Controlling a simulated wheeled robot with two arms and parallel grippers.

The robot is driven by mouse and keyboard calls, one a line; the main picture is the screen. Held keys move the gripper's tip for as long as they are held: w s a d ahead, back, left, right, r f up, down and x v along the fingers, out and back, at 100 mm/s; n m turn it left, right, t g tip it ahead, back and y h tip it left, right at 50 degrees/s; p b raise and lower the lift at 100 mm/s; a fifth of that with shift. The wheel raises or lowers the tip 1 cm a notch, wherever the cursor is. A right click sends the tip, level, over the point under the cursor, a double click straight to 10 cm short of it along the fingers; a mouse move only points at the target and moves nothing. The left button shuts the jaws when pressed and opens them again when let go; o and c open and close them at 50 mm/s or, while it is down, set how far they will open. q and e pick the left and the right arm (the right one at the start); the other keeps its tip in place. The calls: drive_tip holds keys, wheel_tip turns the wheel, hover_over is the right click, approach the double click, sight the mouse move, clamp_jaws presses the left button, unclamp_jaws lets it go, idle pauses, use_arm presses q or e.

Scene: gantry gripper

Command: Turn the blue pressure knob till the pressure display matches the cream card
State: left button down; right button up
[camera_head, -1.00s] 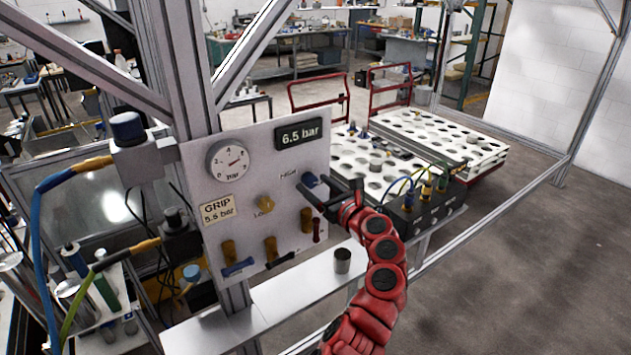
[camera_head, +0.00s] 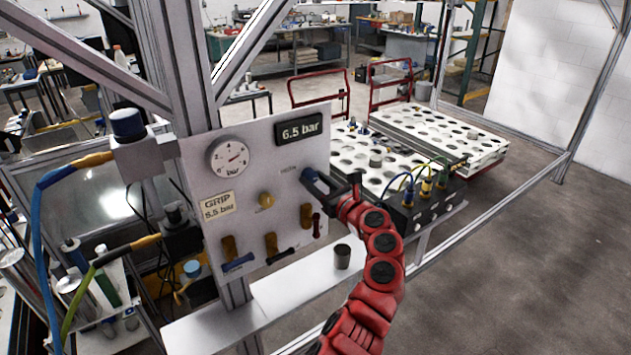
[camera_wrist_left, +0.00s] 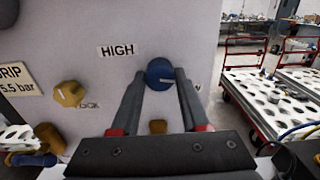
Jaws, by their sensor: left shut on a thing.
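The blue pressure knob (camera_head: 309,175) is on the upright pale panel (camera_head: 290,225), below the display; it shows larger in the left wrist view (camera_wrist_left: 160,72). My left gripper (camera_head: 318,184) reaches in from the right side of the panel. Its two fingers are shut on the blue knob, one on each side in the wrist view. The pressure display (camera_head: 299,129) reads 6.5 bar. The cream card (camera_head: 217,206) says GRIP and reads 5.5 bar, clearest in the wrist view (camera_wrist_left: 14,80). My right gripper is not in view.
A round gauge (camera_head: 229,157) and a yellow knob (camera_head: 266,200) are on the same panel. Small levers line its bottom. A dark cup (camera_head: 342,256) stands on the shelf (camera_head: 270,294) below. White perforated carts (camera_head: 440,133) stand behind, and open floor lies to the right.

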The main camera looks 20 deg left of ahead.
use_arm(q)
drive_tip(key=n+b, duration=0.1)
drive_tip(key=n, duration=0.1)
drive_tip(key=n+b, duration=0.1)
drive_tip(key=n, duration=0.1)
drive_tip(key=shift+f+n+b, duration=0.2)
drive_tip(key=shift+n+b, duration=0.1)
drive_tip(key=shift+n, duration=0.1)
drive_tip(key=shift+r+n+b, duration=0.15)
drive_tip(key=shift+n+b, duration=1.65)
drive_tip(key=shift+n, duration=0.6)
drive_tip(key=shift+c, duration=2.1)
unclamp_jaws()
drive_tip(key=shift+d, duration=0.1)
